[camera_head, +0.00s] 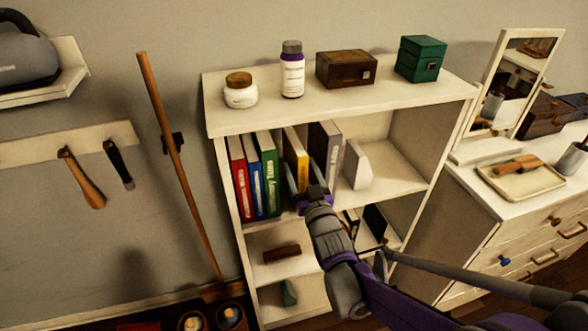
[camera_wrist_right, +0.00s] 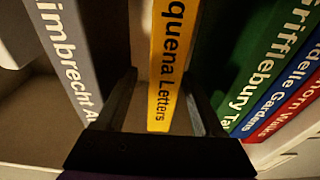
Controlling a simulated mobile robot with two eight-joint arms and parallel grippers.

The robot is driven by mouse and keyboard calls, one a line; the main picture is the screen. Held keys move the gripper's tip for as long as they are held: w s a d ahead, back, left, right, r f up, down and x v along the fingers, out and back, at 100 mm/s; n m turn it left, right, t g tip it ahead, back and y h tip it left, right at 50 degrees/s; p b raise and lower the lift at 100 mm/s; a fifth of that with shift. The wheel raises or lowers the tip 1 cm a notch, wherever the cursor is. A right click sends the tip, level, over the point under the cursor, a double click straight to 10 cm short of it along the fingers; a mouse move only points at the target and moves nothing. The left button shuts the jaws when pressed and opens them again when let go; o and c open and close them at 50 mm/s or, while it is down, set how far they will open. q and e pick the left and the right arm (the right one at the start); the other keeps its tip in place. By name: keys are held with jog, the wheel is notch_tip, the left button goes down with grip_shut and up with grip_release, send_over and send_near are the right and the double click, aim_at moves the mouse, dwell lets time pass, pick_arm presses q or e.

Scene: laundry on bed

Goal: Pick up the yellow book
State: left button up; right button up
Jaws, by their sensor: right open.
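The yellow book (camera_head: 296,147) stands upright on the upper shelf of the white bookcase, between a green book (camera_head: 267,160) and a grey book (camera_head: 326,150). In the right wrist view the yellow book (camera_wrist_right: 168,55) shows its spine, lettered "quena Letters". My right gripper (camera_head: 306,178) is in front of the yellow book's lower spine. Its fingers are open, one on each side of the book in the right wrist view (camera_wrist_right: 163,85), with gaps visible between fingers and spine. I cannot tell how deep the fingertips reach. My left gripper is not in view.
Red (camera_head: 237,175) and blue (camera_head: 252,172) books stand left of the green one. A white block-like object (camera_head: 357,165) stands right of the grey book. The bookcase top (camera_head: 385,98) holds two jars and two boxes. A dresser (camera_head: 500,200) stands at the right.

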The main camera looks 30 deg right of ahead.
jog(key=x, duration=0.5)
jog(key=shift+a+r, duration=0.1)
grip_shut()
dwell(1.2)
